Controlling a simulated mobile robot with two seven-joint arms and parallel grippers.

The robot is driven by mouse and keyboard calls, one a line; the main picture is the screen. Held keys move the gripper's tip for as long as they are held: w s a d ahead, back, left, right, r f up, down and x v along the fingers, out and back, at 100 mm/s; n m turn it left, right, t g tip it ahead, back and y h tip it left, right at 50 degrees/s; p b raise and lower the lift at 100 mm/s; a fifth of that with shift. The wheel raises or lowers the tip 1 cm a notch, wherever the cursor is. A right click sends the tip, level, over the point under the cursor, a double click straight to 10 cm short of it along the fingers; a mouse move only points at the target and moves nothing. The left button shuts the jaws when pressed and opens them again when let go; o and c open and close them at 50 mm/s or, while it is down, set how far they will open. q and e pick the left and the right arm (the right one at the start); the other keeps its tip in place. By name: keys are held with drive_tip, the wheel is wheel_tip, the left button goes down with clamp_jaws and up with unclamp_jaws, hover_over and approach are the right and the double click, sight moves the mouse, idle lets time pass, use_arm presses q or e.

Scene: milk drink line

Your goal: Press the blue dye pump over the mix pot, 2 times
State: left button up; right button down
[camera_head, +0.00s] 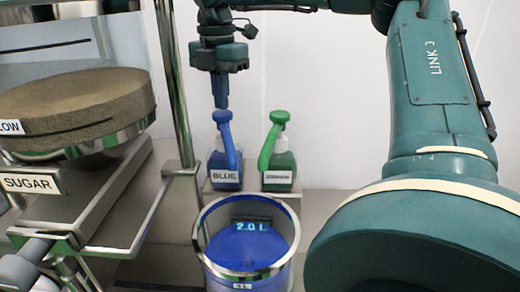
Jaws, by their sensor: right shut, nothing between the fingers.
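The blue dye pump (224,160) is a bottle labelled BLUE, with a blue head and a long spout that slopes down toward the pot. My right gripper (221,104) points straight down with its fingers shut and empty. Its tips are right above the pump head, touching it or nearly so; I cannot tell which. The mix pot (225,276) stands in front of the pump, with a shiny rim and blue contents; a readout in it shows 2.0 L.
A green pump bottle (279,160) stands close to the right of the blue one, on the same small stand. At left are a metal frame (175,90), a round pan of brown grains (75,105) and a SUGAR label (30,183). My right arm fills the right side.

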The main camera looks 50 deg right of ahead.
drive_tip(key=shift+f+b, duration=0.9)
drive_tip(key=shift+f, duration=0.45)
drive_tip(key=shift+s, duration=0.1)
drive_tip(key=shift+r+p, duration=1.15)
drive_tip(key=shift+r, duration=0.35)
drive_tip(key=shift+r, duration=0.1)
